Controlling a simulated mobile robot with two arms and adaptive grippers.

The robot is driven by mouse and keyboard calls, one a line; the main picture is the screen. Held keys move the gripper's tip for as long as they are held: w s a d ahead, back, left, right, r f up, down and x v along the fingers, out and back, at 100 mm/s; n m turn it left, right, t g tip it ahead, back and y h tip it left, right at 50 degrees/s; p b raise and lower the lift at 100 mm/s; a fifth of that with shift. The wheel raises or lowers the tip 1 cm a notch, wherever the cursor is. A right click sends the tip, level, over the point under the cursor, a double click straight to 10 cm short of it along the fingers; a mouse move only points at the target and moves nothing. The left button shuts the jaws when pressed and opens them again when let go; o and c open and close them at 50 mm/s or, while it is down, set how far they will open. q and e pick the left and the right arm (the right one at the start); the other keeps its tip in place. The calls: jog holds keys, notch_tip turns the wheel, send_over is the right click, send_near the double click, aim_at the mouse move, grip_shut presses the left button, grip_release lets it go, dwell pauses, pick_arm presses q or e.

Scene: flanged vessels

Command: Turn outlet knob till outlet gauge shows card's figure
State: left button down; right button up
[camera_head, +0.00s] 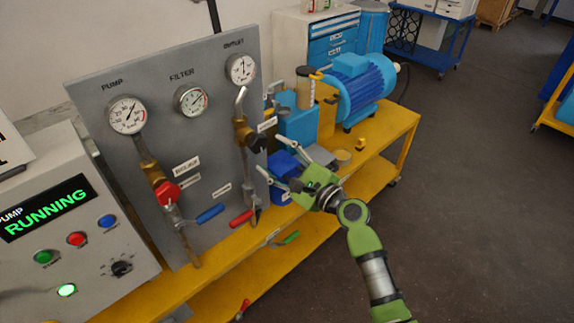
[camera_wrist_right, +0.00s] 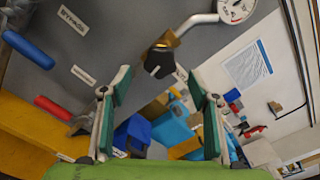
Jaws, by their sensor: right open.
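The outlet gauge (camera_head: 241,68) is at the upper right of the grey panel; its needle reading is too small to tell. It also shows, cut off, in the wrist view (camera_wrist_right: 236,9). Below it the black outlet knob (camera_head: 257,144) sits on a brass valve (camera_head: 241,132). My right gripper (camera_head: 277,174) is open and empty, below and right of the knob. In the wrist view the knob (camera_wrist_right: 159,63) appears between and beyond the open fingertips (camera_wrist_right: 160,78), apart from them. A white card (camera_head: 12,146) is cut off at the left edge; its figure is not readable. My left gripper is not in view.
A red knob (camera_head: 167,192), a blue lever (camera_head: 209,214) and a red lever (camera_head: 241,218) project from the panel (camera_head: 215,155). A blue motor (camera_head: 358,82) and blue boxes stand on the yellow bench (camera_head: 392,125) at right. The control box (camera_head: 75,235) reads RUNNING.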

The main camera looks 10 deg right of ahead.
jog(key=v, duration=0.5)
dwell(0.3)
jog(key=s+d+f+n+g+h+b, duration=0.2)
jog(key=s+f+n, duration=0.15)
jog(key=f, duration=1.05)
jog(key=s+d+f+n+g+h+b, duration=0.15)
jog(key=s+f, duration=0.35)
jog(key=f, duration=0.9)
jog(key=s+d+f+n+g+h+b, duration=0.1)
jog(key=s+d+f+n+g+h, duration=0.25)
jog(key=f, duration=1.15)
jog(key=s+d+f+n+g+h+b, duration=0.1)
jog(key=s+d+f+n+g, duration=0.1)
jog(key=s+f, duration=0.7)
jog(key=s+d+f+n+g+h+b, duration=0.1)
jog(key=s+d+f+n, duration=0.3)
jog(key=s, duration=1.4)
jog(key=s+d+f+n+g+h+b, duration=0.1)
jog(key=s+d+f+n+g+b, duration=0.2)
jog(key=s+f+n, duration=0.5)
jog(key=s+f, duration=0.6)
jog(key=shift+d+g+h, duration=0.3)
jog(key=shift+s, duration=0.15)
